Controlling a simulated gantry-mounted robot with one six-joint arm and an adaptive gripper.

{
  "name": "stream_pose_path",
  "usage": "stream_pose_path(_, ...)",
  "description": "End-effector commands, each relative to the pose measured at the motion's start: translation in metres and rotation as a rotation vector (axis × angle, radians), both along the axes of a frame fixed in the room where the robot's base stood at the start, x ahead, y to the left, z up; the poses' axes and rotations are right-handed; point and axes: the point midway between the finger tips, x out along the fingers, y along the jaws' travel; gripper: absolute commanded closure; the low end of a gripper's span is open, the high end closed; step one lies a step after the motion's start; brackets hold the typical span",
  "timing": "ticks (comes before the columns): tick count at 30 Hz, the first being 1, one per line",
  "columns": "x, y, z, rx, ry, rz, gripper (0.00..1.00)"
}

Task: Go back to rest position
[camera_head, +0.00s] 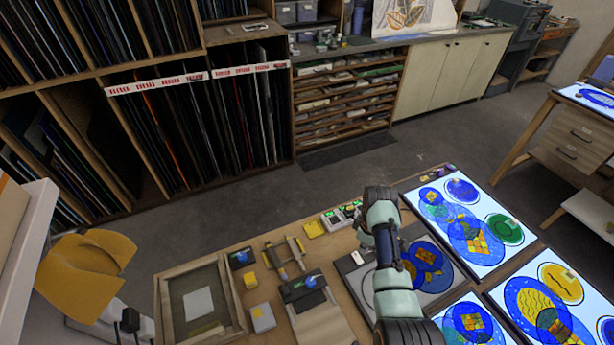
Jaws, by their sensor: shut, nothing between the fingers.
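My arm, pale green with dark joints, rises from the bottom edge over the right part of the wooden workbench (235,253). It bends at the top, and its end, with my gripper (364,238), points down at the left side of the bend. The gripper is small and dark here, partly hidden by my own arm. It is shut and no object shows in it. It is above or beside a grey board (349,267) bearing blue round glass pieces (427,254); the height gap cannot be told.
Lit panels with painted glass discs (478,240) lie to the right. Shelves of glass sheets stand behind. Open floor (250,205) lies between.

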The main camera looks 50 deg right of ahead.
Motion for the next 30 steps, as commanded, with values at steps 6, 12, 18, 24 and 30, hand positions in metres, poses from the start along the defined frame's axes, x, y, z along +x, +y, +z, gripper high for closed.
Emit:
stream_pose_path(6,0.0,0.0,0.0,0.0,0.0,0.0,1.0)
stream_pose_path(12,0.049,0.039,0.01,-0.085,-0.094,-0.005,1.0)
stream_pose_path(18,0.128,0.177,0.065,-0.205,-0.425,-0.049,1.0)
stream_pose_path(24,0.126,0.318,0.143,-0.146,-0.775,-0.096,1.0)
stream_pose_path(30,0.081,0.41,0.208,0.001,-1.012,-0.124,1.0)
